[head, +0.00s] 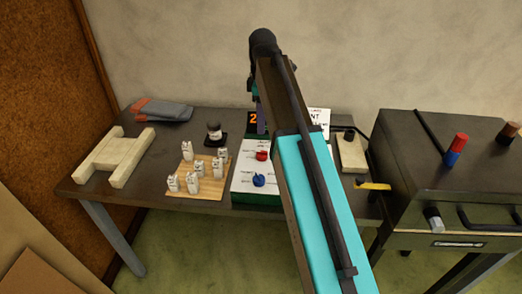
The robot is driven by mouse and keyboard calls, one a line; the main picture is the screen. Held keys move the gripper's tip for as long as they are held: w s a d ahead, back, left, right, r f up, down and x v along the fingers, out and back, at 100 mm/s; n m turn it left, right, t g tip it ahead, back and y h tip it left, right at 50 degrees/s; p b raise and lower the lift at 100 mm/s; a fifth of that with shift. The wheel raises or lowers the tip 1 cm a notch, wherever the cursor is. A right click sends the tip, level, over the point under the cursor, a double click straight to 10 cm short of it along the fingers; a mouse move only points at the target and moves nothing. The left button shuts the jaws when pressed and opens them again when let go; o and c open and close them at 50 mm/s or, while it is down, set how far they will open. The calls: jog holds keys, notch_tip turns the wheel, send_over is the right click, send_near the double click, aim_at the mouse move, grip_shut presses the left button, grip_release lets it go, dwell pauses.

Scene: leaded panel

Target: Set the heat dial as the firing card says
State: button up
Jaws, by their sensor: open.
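A white-topped control box (241,184) with a green front stands on the table. It carries a red dial (262,156) and a blue dial (258,180); their small labels are unreadable, so I cannot tell which is heat. An orange digit, apparently 2, glows on a dark display (252,119) behind. A white card (320,117) with black print stands at the back, partly hidden by my arm; only a few letters show. My gripper (262,121) points down above the back of the box, clear of both dials. It is open, its fingers mostly hidden by my arm.
A wooden board (213,165) with several small white labelled pieces lies left of the box. A dark metal cabinet (432,180) stands right.

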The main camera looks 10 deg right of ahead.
aim_at(262, 151)
jog(key=shift+f+p, duration=1.4)
jog(key=shift+f, duration=5.3)
jog(key=c, duration=1)
jog(key=shift+c, duration=0.2)
